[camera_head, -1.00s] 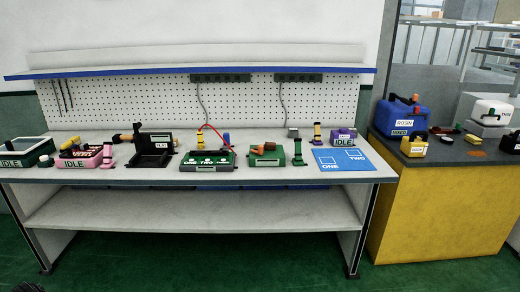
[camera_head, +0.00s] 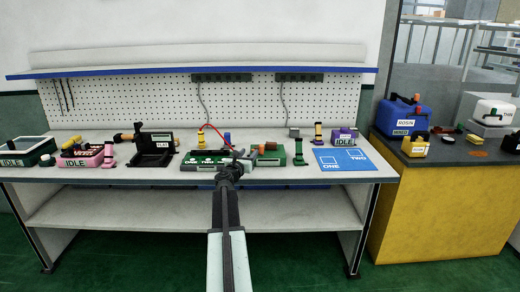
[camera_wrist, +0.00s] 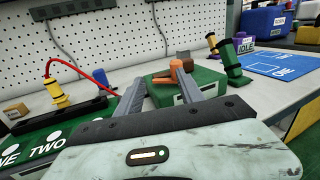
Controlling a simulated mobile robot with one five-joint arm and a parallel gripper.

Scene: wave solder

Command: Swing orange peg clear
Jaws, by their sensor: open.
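The orange peg (camera_wrist: 163,80) sits on top of a green box (camera_wrist: 160,96), in the wrist view between my finger ends. An upright orange-brown cylinder (camera_wrist: 176,65) stands at its right end, near the right finger. In the head view the peg (camera_head: 261,148) is partly hidden, and the green box (camera_head: 266,158) shows right of my arm. My gripper (camera_wrist: 160,78) is open, with one finger on each side of the peg in the picture; I cannot tell whether they touch it. In the head view my gripper (camera_head: 234,160) is over the bench at the box's left.
A green ONE/TWO station (camera_head: 203,166) with a red cable (camera_wrist: 84,74) lies to the left. A green stand (camera_wrist: 229,62) and a blue ONE/TWO mat (camera_head: 343,159) lie to the right. A black FLAT fixture (camera_head: 153,155) is farther left. The bench front edge is clear.

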